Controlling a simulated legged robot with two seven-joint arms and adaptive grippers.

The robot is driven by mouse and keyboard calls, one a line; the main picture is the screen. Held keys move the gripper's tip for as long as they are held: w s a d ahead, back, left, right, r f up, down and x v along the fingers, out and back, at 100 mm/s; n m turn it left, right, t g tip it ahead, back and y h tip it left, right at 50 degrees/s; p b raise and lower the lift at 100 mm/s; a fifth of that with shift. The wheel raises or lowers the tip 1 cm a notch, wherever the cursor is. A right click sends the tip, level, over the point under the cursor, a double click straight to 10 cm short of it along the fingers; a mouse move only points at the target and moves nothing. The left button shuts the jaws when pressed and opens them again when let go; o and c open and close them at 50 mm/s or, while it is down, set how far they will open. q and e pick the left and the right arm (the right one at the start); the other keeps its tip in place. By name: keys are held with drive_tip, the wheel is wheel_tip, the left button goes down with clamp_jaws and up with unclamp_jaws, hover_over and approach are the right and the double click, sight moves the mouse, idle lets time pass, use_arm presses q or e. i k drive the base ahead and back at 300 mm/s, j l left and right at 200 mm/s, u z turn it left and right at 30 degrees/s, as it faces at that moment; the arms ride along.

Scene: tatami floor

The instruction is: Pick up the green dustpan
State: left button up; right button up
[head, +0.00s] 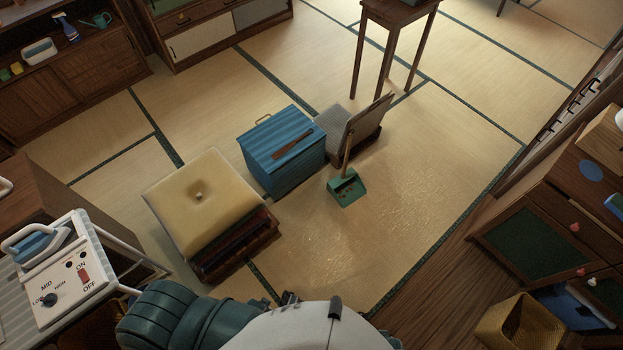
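The green dustpan (347,190) is on the tatami floor, right of the picture's middle. Its open pan faces roughly towards me, and small brownish bits show in or on it. A long, thin handle (347,152) rises from it, in front of a grey legless chair. Nothing of mine touches the dustpan. Parts of my own body show along the bottom edge, well short of it. I cannot make out either gripper.
A blue chest (285,165) with a brown object on top stands left of the dustpan; the grey legless chair (358,132) is just behind it. A cream cushion (203,200) lies nearer left. A wooden cabinet (541,225) is at right. Shiny floor before the dustpan is clear.

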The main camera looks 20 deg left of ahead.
sight(335, 185)
drive_tip(key=u, duration=0.1)
drive_tip(key=z, duration=2.4)
drive_tip(key=u, duration=2.4)
drive_tip(key=i+l, duration=0.15)
drive_tip(key=l, duration=0.15)
drive_tip(key=i+l, duration=0.35)
drive_tip(key=l, duration=0.25)
drive_tip(key=i+l+u, duration=0.1)
drive_tip(key=l, duration=0.2)
drive_tip(key=i, duration=0.05)
